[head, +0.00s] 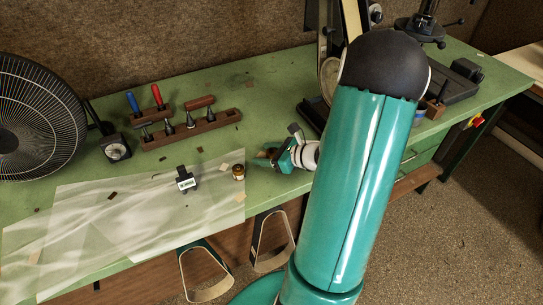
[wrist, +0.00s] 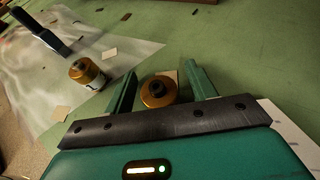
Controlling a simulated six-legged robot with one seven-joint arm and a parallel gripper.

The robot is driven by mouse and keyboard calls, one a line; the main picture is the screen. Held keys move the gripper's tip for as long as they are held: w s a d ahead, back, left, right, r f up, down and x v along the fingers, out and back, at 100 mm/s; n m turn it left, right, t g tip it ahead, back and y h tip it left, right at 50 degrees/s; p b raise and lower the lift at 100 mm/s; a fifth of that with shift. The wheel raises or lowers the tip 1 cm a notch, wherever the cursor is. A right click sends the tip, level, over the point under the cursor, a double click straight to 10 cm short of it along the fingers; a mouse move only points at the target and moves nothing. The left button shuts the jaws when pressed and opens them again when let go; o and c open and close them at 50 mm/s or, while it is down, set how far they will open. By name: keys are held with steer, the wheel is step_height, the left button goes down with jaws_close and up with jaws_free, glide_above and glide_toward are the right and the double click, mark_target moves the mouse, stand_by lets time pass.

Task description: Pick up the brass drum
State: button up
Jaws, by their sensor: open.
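A round brass drum (wrist: 158,92) with a dark centre hub sits on the green bench, between the two green fingers of my gripper (wrist: 162,73) in the wrist view. The fingers are open, with a gap visible on either side of the drum. In the head view my gripper (head: 272,158) is low over the bench, right of a small brown jar; I cannot make out the drum clearly there. The brass-topped jar with a pale label (wrist: 88,74) stands left of the left finger in the wrist view; it also shows in the head view (head: 238,173).
A wooden tool rack (head: 190,130), a dial gauge (head: 116,150) and a fan (head: 40,115) are behind and left. Machines stand at right. Small scraps lie about.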

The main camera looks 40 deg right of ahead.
steer(key=c, duration=1.1)
steer(key=shift+r, duration=0.15)
